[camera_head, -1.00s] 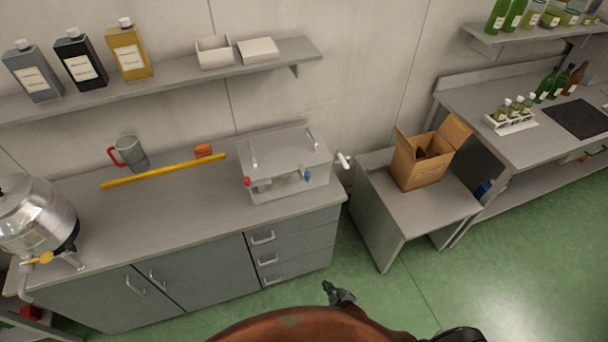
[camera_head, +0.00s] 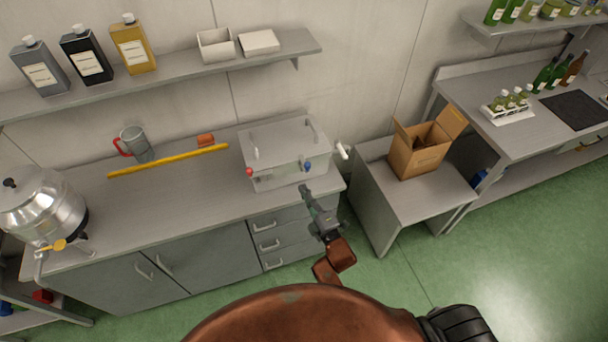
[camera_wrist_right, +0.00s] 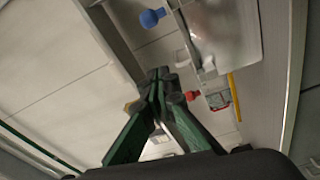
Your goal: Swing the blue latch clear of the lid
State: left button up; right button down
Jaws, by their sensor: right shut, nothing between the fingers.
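A grey box with a lid (camera_head: 283,138) stands at the right end of the counter. A blue latch knob (camera_head: 307,167) sits on its front, towards the right, and a red knob (camera_head: 250,172) on the left. In the right wrist view the blue knob (camera_wrist_right: 151,18) is at the top and the red knob (camera_wrist_right: 192,95) beside the fingertips. My right gripper (camera_head: 304,190) is shut and empty just in front of the box, below the blue knob and apart from it. It also shows in the wrist view (camera_wrist_right: 160,78). My left gripper is not in view.
A white spout (camera_head: 342,151) juts from the box's right side. A shelf (camera_head: 180,76) hangs above. A cardboard box (camera_head: 415,158) stands on the lower table.

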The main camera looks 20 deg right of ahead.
jog(key=w+d+p, duration=0.2)
jog(key=w+p, duration=0.1)
jog(key=w, duration=0.6)
jog(key=shift+d+f, duration=0.1)
jog(key=shift+d, duration=0.15)
dwell(0.4)
jog(key=shift+d+n+g+y, duration=0.15)
jog(key=shift+n+g+y, duration=0.15)
jog(key=shift+n+y, duration=0.25)
